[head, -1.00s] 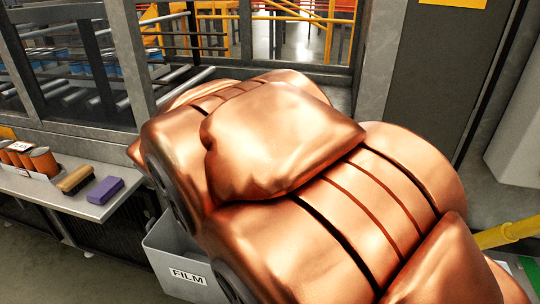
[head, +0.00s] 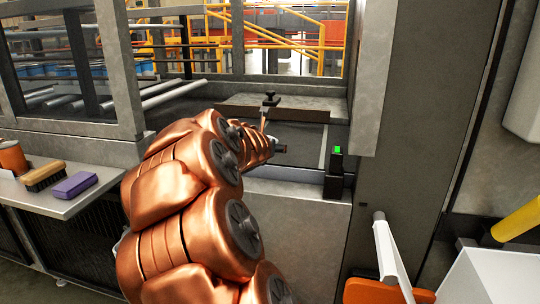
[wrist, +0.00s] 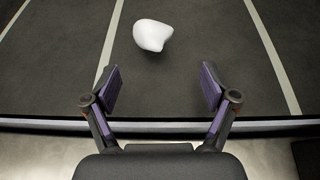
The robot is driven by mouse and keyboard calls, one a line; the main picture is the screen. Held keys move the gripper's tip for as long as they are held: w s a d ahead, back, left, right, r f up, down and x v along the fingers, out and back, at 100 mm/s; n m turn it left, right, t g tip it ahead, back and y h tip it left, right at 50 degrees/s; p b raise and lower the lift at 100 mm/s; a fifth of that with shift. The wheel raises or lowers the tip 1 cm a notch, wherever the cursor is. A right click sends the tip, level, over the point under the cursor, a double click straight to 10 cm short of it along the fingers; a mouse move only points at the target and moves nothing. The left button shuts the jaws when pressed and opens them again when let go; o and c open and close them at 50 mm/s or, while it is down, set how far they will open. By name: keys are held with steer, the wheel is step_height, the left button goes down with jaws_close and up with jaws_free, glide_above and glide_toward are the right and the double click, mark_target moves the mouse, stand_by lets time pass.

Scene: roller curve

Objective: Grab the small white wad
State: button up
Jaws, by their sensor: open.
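The small white wad (wrist: 153,36) lies on a dark belt (wrist: 190,70) with pale stripes, near the top of the wrist view and close to one stripe. My gripper (wrist: 160,86) is open and empty, with its two purple-padded fingers apart. The wad is ahead of the fingertips, a little left of the middle of the gap, and nothing touches it. In the head view my copper arm reaches to the belt (head: 302,133), and I cannot make out the wad or the fingers there.
The belt's near edge runs along a grey metal wall (head: 305,215). A dark post with a green light (head: 337,150) stands at its right. A grey pillar rises further right. A side shelf (head: 60,205) at left holds a brush (head: 44,175) and a purple block (head: 74,185).

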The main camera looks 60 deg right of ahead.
steer(key=shift+w+d+f, duration=0.1)
steer(key=shift+d+f, duration=0.1)
steer(key=shift+f, duration=0.1)
steer(key=shift+x, duration=1.1)
steer(key=shift+w+d+r+p, duration=0.1)
steer(key=shift+w+d+p, duration=0.3)
steer(key=shift+d, duration=0.3)
steer(key=shift+w+d+p, duration=0.25)
steer(key=shift+w+d, duration=0.3)
steer(key=shift+d, duration=0.1)
steer(key=shift+x, duration=1.2)
steer(key=shift+s, duration=0.1)
steer(key=c, duration=0.9)
